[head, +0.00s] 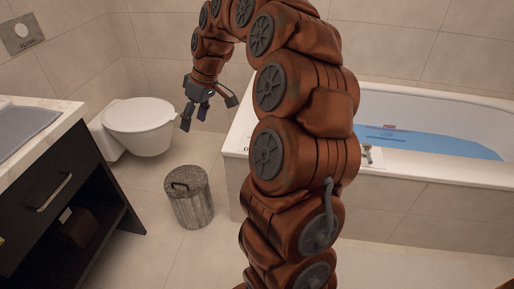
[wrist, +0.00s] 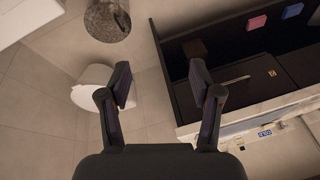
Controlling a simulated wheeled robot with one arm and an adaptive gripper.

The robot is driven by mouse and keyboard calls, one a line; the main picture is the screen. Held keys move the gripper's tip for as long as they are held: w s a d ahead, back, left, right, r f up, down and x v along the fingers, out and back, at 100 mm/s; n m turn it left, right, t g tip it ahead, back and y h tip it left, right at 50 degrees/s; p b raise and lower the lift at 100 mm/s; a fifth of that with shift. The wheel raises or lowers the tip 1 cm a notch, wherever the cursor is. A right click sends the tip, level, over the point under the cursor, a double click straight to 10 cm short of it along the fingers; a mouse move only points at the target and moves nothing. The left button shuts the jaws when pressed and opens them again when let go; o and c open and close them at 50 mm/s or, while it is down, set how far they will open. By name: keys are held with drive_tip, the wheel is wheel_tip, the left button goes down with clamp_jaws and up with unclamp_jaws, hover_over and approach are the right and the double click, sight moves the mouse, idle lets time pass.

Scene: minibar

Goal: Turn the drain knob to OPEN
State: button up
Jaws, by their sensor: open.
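A small metallic knob (head: 367,154) stands on the near rim of the bathtub (head: 440,174), just right of my arm in the head view. It appears to be the drain knob; its setting is too small to read. Lettering at the rim's left end is partly hidden by my arm. My gripper (head: 207,110) is open and empty, hanging near the toilet, left of the tub and well away from the knob. In the wrist view my gripper (wrist: 160,76) shows its two fingers spread with nothing between them. The knob is not visible there.
Blue water (head: 430,141) lies in the tub. A toilet (head: 140,118) stands at the back left, and a lidded bin (head: 189,200) stands on the floor. A dark vanity (head: 62,190) fills the left side. Floor between bin and tub is clear.

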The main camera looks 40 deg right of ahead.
drive_tip(key=w+d+f+t+h+b, duration=0.1)
drive_tip(key=d+f+b, duration=0.3)
drive_tip(key=d+f, duration=0.45)
drive_tip(key=d+f+m+b, duration=0.1)
drive_tip(key=d+f+b, duration=0.3)
drive_tip(key=d, duration=0.7)
drive_tip(key=w+d+f+t+h+b, duration=0.1)
drive_tip(key=d+f+b, duration=0.2)
drive_tip(key=d+f, duration=0.6)
drive_tip(key=shift+w+d+b+x, duration=0.1)
drive_tip(key=shift+d+b+x, duration=0.1)
drive_tip(key=shift+x, duration=0.8)
drive_tip(key=shift+w+d+b+x, duration=0.1)
drive_tip(key=shift+d+b+x, duration=0.1)
drive_tip(key=shift+x, duration=0.85)
drive_tip(key=shift+w+d+b+x, duration=0.1)
drive_tip(key=shift+d+x, duration=0.1)
drive_tip(key=shift+x, duration=0.8)
drive_tip(key=shift+c, duration=0.2)
drive_tip(key=c, duration=1.1)
